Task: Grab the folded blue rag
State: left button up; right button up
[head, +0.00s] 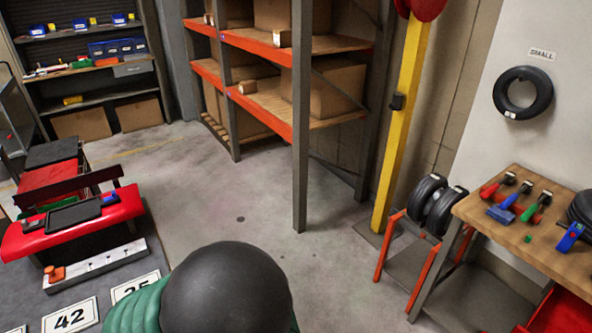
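I cannot make out a folded blue rag for certain. Another small blue item (109,199) rests on the red cart top (72,229) at the left, beside a dark tray (74,214). None of these is clearly a folded cloth. Neither of my grippers shows in the head view.
A dark rounded shape covers the lower middle. Clear concrete floor (240,200) lies between cart and bench. A yellow post (401,130), an orange-beamed shelf (270,105) and a tyre rack (385,240) stand beyond. Blue bins (116,47) sit on the back-left shelves.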

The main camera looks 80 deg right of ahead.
aim_at(504, 217)
jog(key=z, duration=4.2)
jog(key=i+j+z, duration=0.1)
jog(key=i+j, duration=0.2)
jog(key=i, duration=0.05)
